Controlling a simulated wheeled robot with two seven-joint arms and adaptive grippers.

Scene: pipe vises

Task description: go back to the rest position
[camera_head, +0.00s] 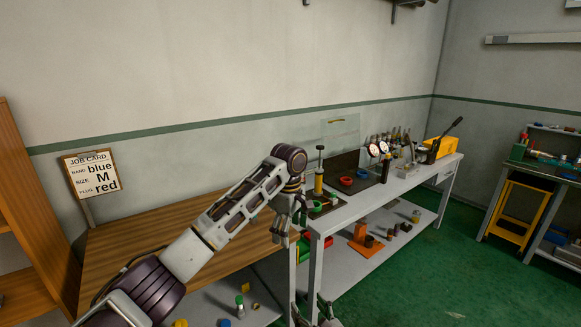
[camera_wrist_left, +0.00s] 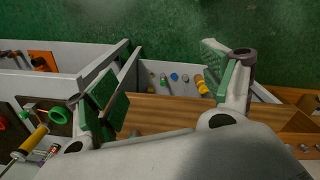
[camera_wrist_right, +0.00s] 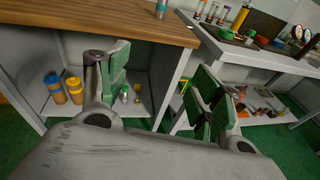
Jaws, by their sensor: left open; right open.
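My left gripper (camera_head: 288,218) hangs at the end of the left arm, over the right end of the wooden-topped bench (camera_head: 130,232). In the left wrist view its green-padded fingers (camera_wrist_left: 160,92) are spread apart with nothing between them. My right gripper (camera_head: 316,312) shows only partly at the bottom edge of the head view, lower than the left one. In the right wrist view its fingers (camera_wrist_right: 165,90) are spread and empty, in front of the wooden bench and the shelf under it. Neither gripper touches anything that I can see.
A job card (camera_head: 91,172) reads blue, M, red. A wooden shelf unit (camera_head: 38,215) stands left. Green floor (camera_head: 460,262) is clear at right.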

